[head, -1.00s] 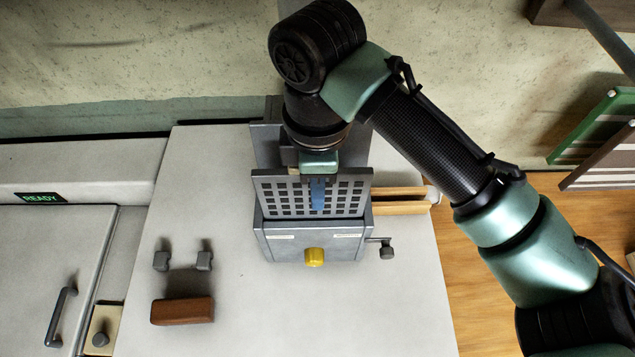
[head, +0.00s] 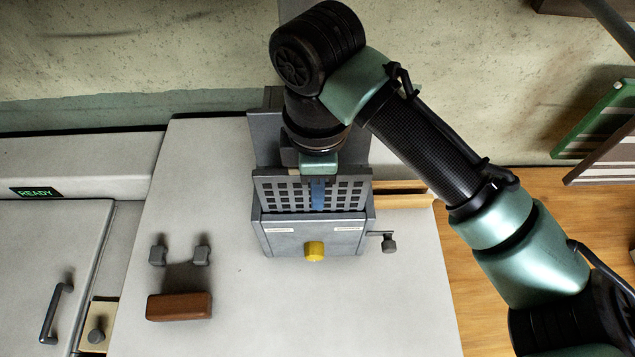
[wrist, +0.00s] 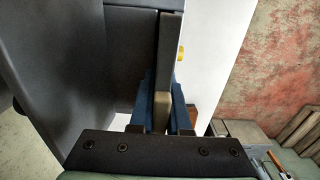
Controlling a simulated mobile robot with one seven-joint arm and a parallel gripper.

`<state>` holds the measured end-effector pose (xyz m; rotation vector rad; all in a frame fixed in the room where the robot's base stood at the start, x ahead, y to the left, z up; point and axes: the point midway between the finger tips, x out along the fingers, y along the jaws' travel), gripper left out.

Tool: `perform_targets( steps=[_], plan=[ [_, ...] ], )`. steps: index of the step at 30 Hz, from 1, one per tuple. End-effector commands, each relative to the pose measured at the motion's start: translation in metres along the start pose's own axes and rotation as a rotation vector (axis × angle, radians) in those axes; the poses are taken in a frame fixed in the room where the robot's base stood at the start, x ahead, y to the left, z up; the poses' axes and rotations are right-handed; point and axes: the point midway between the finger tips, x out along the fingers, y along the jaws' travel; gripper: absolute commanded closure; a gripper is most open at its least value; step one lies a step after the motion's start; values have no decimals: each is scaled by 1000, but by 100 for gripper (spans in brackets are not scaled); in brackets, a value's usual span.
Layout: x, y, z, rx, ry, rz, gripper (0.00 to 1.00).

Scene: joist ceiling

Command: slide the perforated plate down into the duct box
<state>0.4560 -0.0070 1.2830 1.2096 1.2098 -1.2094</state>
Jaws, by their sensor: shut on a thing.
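The grey perforated plate (head: 345,192) stands upright at the duct box (head: 285,243), its lower part hidden behind the box's front wall. The box is grey, with a yellow knob (head: 314,250) on its front and a crank (head: 388,243) at its right. My gripper (head: 317,194) is shut on the plate's upper middle, its blue finger showing against the holes. In the wrist view, the blue fingers of my gripper (wrist: 163,105) close on the edge-on dark plate (wrist: 170,50). The plate's bottom edge and the slot inside the box are hidden.
A wooden strip (head: 405,196) lies right of the box. A cabinet door with a handle (head: 57,312) is at far left. The front of the table is clear.

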Motion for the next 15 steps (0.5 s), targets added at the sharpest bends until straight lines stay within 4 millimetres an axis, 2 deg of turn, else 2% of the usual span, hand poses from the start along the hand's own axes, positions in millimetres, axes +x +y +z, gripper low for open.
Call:
perform_targets(
  steps=[15],
  plan=[
    [14, 0, 0, 0, 0, 0, 100]
  ],
)
